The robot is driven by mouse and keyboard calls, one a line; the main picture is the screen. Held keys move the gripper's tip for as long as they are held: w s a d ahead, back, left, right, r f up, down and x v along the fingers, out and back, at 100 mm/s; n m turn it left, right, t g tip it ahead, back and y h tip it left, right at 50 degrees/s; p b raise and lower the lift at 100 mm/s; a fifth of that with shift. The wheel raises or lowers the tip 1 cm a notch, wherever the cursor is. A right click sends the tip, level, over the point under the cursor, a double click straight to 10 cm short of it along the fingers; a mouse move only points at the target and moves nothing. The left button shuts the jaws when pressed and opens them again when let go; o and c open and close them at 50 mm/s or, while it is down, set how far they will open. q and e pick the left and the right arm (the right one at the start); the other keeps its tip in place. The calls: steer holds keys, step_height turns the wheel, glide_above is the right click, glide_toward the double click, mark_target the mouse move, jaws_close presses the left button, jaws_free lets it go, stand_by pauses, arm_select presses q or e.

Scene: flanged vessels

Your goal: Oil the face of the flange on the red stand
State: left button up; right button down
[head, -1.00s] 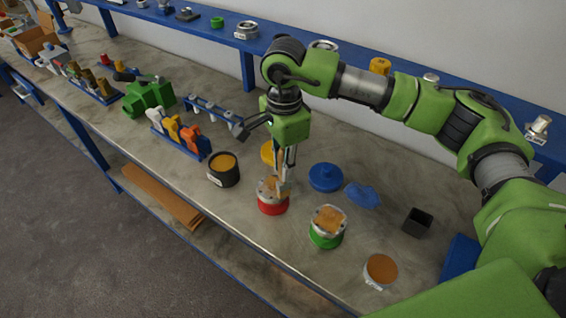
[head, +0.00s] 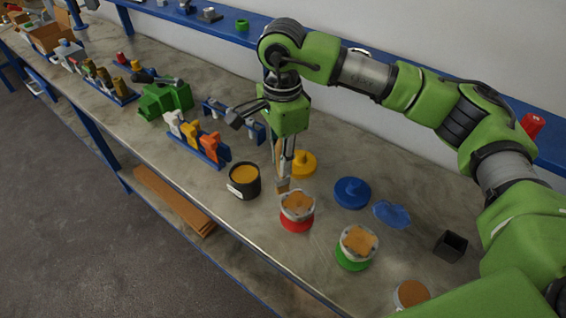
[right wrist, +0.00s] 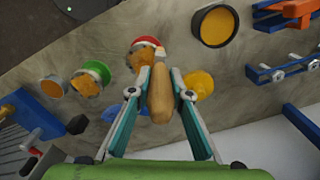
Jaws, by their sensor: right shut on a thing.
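The red stand (head: 296,225) holds a grey flange (head: 284,209) with an orange-brown layer on its face. My right gripper (head: 286,158) is shut on a brush (head: 283,184), whose rounded wooden handle (right wrist: 160,95) shows between the fingers in the right wrist view. The brush points down at the far left rim of the flange; I cannot tell whether it touches. The red stand also shows in the right wrist view (right wrist: 149,41), partly behind the handle. A black pot of orange oil (head: 244,176) stands to the left of the red stand. My left gripper is not in view.
A green stand (head: 352,262) with another coated flange is to the right. A yellow disc (head: 303,164), blue disc (head: 352,192), blue cloth (head: 392,213) and black box (head: 451,245) lie around. A rack of coloured clamps (head: 200,140) stands left of the pot.

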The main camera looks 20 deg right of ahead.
steer(key=r, duration=0.1)
steer(key=r+p, duration=0.1)
steer(key=r, duration=0.1)
steer(key=r+p, duration=0.1)
steer(key=r, duration=0.1)
steer(key=shift+s+d, duration=0.1)
steer(key=shift+s, duration=0.15)
steer(key=shift+s+d+r, duration=0.1)
steer(key=shift+r, duration=0.35)
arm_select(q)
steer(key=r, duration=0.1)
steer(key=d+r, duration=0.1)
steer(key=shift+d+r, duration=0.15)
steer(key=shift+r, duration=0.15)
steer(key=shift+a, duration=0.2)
